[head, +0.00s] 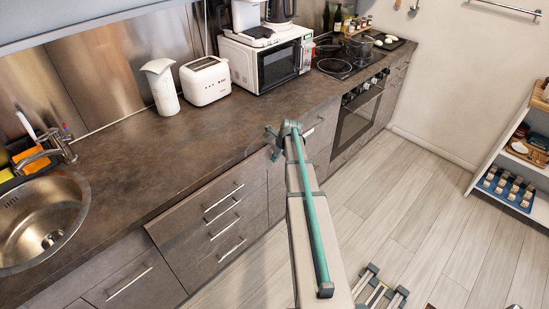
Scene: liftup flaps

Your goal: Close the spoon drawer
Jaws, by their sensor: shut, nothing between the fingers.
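A stack of grey-brown drawers with bar handles (222,211) sits under the counter, left of my arm, in the head view. No spoon and no drawer inside show, so I cannot tell which is the spoon drawer. My arm rises from the bottom centre toward the counter edge. My gripper (272,142) appears small at its far end, beside the counter edge and to the upper right of the drawer stack. It is shut and empty, partly hidden by the arm.
The counter (150,185) carries a toaster (205,82), a white jug (160,87) and a microwave (270,62). A sink (35,225) is at left, an oven (357,115) beyond my arm. The floor (420,200) at right is mostly free; a shelf (515,160) stands farther right.

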